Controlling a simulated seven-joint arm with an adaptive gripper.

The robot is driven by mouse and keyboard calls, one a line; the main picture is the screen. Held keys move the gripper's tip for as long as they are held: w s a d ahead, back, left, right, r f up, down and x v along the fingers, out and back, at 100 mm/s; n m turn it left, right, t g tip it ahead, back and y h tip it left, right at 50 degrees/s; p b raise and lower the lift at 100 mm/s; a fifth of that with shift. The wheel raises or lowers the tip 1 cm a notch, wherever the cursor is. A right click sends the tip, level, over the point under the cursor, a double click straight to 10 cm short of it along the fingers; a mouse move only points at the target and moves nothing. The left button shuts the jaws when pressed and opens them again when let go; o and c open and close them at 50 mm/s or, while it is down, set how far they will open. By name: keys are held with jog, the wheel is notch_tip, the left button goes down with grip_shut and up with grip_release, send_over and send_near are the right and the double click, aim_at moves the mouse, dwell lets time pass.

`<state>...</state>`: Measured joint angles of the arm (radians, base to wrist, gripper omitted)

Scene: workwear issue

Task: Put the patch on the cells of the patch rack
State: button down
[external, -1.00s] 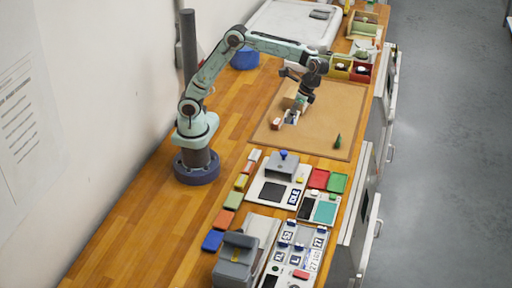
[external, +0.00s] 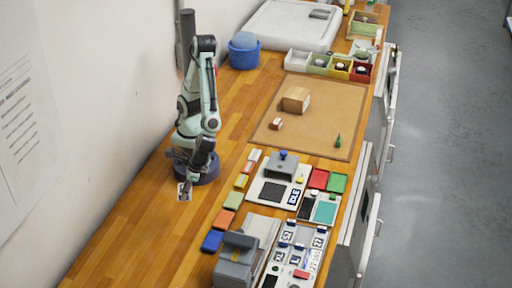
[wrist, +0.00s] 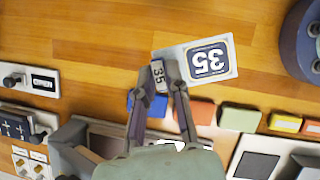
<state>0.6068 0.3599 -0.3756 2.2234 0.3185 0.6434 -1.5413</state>
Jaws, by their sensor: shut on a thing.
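The patch (wrist: 208,60) is a pale card with a dark blue square marked 35. In the wrist view it juts right from my gripper (wrist: 160,85), which is shut on a small grey block marked 35 at the patch's left end. In the external view the patch (external: 184,192) hangs below my gripper (external: 188,182), in front of my base. Whether it touches the wood is unclear. The patch rack (external: 283,268), a pale board with several numbered pieces and dark blue clips, lies at the bottom right. Part of it (wrist: 38,115) seems to show at the wrist view's left edge.
A grey press-like device (external: 235,262) stands left of the rack. Blue (external: 213,241), orange (external: 223,219) and green (external: 233,200) pads line the bench. A brown mat (external: 320,110) holds a cardboard box (external: 296,100). The wood at front left is clear.

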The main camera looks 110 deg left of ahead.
jog(key=s+m+y, duration=0.2)
jog(key=s+m, duration=0.2)
jog(key=s, duration=0.8)
send_over(134, 247)
jog(key=w+a, duration=0.1)
notch_tip(134, 247, down, 9)
jog(key=shift+w+r, duration=0.1)
jog(key=shift+w, duration=0.05)
jog(key=shift+d+f, duration=0.45)
jog(key=shift+f, duration=0.15)
jog(key=shift+d+f, duration=0.1)
jog(key=shift+f, duration=1.5)
jog(key=shift+f, duration=0.1)
jog(key=c, duration=1.1)
grip_release()
jog(key=shift+c, duration=0.2)
